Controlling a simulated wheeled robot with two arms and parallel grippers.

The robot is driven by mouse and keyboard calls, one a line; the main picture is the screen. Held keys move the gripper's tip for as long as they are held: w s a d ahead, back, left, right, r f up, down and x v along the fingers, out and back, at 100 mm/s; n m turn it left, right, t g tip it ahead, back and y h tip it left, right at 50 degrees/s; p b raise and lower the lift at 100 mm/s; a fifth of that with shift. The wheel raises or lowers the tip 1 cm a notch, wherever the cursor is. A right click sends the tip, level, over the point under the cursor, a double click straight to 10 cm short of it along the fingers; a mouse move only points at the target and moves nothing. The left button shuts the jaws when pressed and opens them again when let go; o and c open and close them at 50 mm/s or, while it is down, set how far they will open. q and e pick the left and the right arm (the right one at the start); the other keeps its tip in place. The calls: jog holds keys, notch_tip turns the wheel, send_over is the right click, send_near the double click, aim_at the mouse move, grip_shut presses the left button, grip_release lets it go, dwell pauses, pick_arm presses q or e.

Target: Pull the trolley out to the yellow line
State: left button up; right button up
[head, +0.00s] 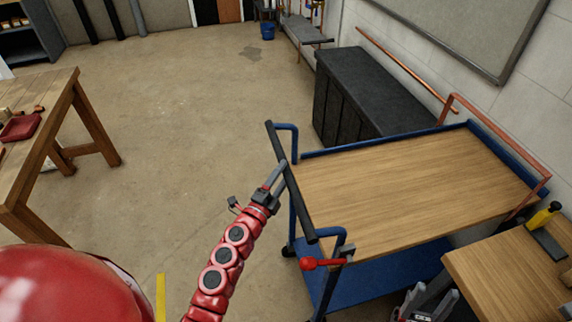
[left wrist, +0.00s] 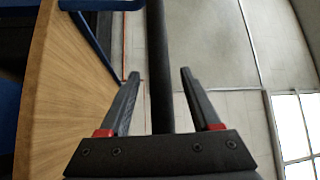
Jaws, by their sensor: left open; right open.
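The trolley has a wooden top (head: 410,190), a blue frame with a lower shelf, and a black handle bar (head: 299,202) at its left end. A red-knobbed lever (head: 322,263) sits at its near left corner. My left gripper (head: 275,176) is open at the handle bar. In the left wrist view the bar (left wrist: 158,60) runs between the two spread fingers (left wrist: 160,76), with a gap on each side. My right gripper (head: 432,304) is open and low at the bottom edge, beside the trolley's near side. The yellow line (head: 161,297) shows as a short strip on the floor at the lower left.
A dark cabinet (head: 365,95) stands behind the trolley by the wall. A copper pipe frame (head: 505,145) rises at the trolley's far right. A wooden bench (head: 515,265) is at the lower right, another (head: 50,110) at the left. The floor between is clear.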

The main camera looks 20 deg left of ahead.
pick_arm(q)
jog(key=shift+x, duration=1.25)
jog(key=shift+a, duration=0.1)
grip_shut()
dwell(0.4)
